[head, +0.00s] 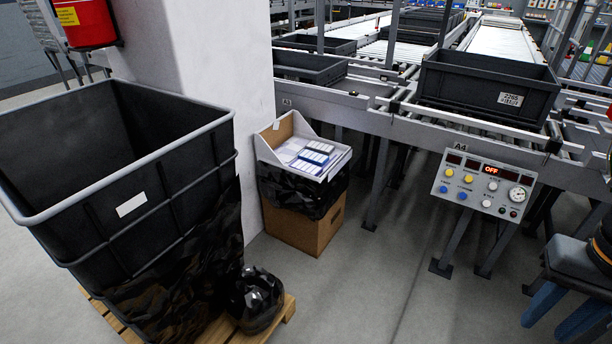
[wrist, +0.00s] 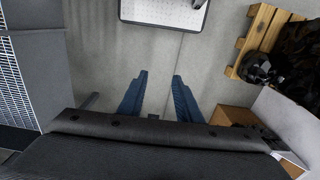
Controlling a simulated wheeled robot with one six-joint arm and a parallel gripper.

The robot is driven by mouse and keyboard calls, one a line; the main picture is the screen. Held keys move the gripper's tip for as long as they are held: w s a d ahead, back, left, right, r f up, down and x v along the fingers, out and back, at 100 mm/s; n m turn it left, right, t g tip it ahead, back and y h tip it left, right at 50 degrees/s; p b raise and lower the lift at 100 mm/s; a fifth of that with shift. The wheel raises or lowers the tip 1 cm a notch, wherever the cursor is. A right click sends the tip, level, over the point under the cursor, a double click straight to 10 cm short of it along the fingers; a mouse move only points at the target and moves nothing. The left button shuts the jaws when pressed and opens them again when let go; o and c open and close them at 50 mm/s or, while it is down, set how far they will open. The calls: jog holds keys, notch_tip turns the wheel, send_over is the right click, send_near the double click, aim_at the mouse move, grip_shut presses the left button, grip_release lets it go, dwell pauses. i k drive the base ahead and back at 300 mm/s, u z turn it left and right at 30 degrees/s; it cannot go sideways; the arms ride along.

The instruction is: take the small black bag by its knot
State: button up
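The small black bag (head: 256,300) is a shiny, crumpled bundle on the front corner of a wooden pallet (head: 289,308), close against the big dark bin. Its knot cannot be told clearly from the folds. The bag also shows in the wrist view (wrist: 259,68) at the upper right, on the pallet's edge. My gripper (head: 548,312) is at the lower right in the head view, well to the right of the bag. Its two blue fingers (wrist: 160,78) are apart with only bare floor showing between them in the wrist view.
The tall dark bin (head: 130,205), with black plastic around its lower part, fills the left. A cardboard box (head: 305,225) stands by the white pillar (head: 225,70). A control panel (head: 484,186) and conveyor (head: 420,130) stand right. Grey floor between is clear.

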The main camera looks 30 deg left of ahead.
aim_at(254, 300)
jog(key=u, duration=1)
jog(key=i, duration=0.9)
jog(key=u, duration=0.8)
